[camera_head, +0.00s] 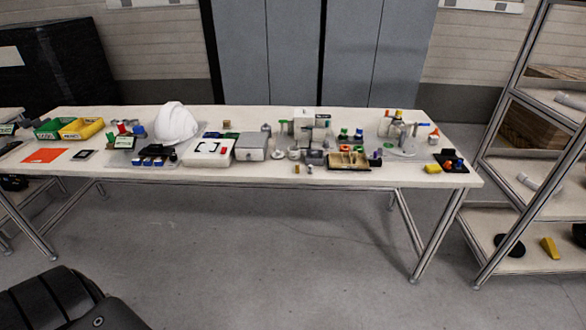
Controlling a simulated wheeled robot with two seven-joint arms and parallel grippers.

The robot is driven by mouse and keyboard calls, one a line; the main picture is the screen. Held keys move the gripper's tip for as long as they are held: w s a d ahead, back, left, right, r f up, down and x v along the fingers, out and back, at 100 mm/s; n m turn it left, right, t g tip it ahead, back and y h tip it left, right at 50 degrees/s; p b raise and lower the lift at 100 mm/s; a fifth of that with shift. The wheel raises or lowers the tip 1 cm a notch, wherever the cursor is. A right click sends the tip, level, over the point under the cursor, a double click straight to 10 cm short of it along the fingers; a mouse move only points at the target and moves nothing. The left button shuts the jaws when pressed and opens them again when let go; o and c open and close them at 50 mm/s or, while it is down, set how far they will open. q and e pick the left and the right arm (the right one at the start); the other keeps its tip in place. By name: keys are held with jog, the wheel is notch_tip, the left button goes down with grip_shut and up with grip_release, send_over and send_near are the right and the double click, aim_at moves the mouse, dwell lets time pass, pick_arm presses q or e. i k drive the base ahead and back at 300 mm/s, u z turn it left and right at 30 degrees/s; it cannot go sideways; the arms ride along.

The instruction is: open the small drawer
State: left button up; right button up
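I cannot tell for sure which thing is the small drawer. A low grey metal box (252,147) stands near the middle of the long white table (240,178). It looks closed, but it is too small in view to make out a handle. A pale box-shaped unit (312,115) stands farther back and to the right, with small things in front of it that partly hide it. Neither of my grippers shows in this view.
A white helmet shell (176,123), green bin (50,129) and yellow bin (81,128) stand on the table's left part. A wooden tray (348,160) and several small parts crowd its right part. A shelf rack (505,180) stands at the right.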

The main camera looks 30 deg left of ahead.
aim_at(241, 154)
jog(key=z, duration=0.4)
jog(key=i, duration=1.1)
jog(key=u, duration=0.85)
jog(key=i, duration=0.4)
jog(key=u, duration=0.45)
